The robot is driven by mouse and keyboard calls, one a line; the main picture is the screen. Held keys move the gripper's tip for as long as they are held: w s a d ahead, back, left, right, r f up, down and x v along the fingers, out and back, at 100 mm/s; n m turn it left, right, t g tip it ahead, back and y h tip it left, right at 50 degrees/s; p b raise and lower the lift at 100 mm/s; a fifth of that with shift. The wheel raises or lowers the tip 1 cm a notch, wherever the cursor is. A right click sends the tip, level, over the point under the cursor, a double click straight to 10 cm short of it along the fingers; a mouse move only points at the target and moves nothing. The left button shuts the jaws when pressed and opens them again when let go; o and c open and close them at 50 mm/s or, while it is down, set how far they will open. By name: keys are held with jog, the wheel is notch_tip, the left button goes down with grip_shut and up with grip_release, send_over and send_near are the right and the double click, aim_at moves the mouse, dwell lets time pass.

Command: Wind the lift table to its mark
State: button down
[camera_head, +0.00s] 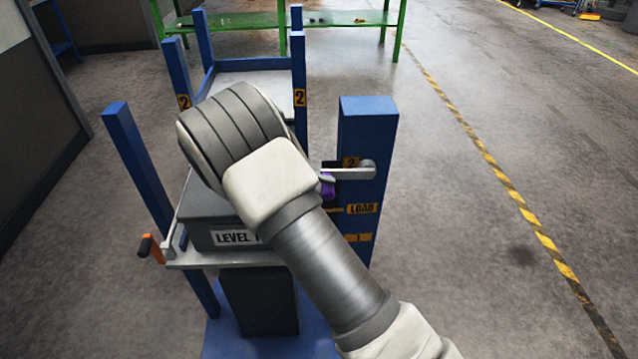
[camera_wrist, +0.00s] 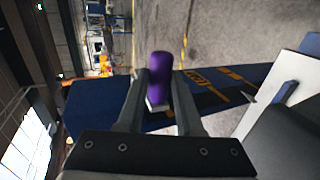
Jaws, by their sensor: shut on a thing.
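The lift table (camera_head: 205,262) is a grey plate between blue posts, carrying a dark block (camera_head: 205,232) labelled "LEVEL", the rest of the label hidden by my arm. A blue column (camera_head: 368,125) on the right has orange marks "2", "LOAD" (camera_head: 362,208) and "1". A thin yellowish bar (camera_head: 334,210) shows beside the column at about LOAD height; its far end is hidden. A grey crank arm (camera_head: 345,173) on the column carries a purple handle (camera_head: 327,186). My gripper (camera_wrist: 164,88) is shut on the purple handle in the wrist view; my arm hides it in the head view.
A crank with an orange handle (camera_head: 157,252) sticks out at the plate's left front. A second blue-posted stand marked "2" (camera_head: 250,80) is behind, with a green bench (camera_head: 335,18) farther back. Open floor lies right, with a yellow-black line (camera_head: 500,175).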

jog(key=shift+f, duration=0.2)
jog(key=c, duration=0.6)
grip_release()
jog(key=shift+r, duration=0.1)
jog(key=shift+a, duration=0.1)
jog(key=v, duration=1.7)
jog(key=shift+a+r, duration=0.1)
jog(key=shift+a, duration=0.05)
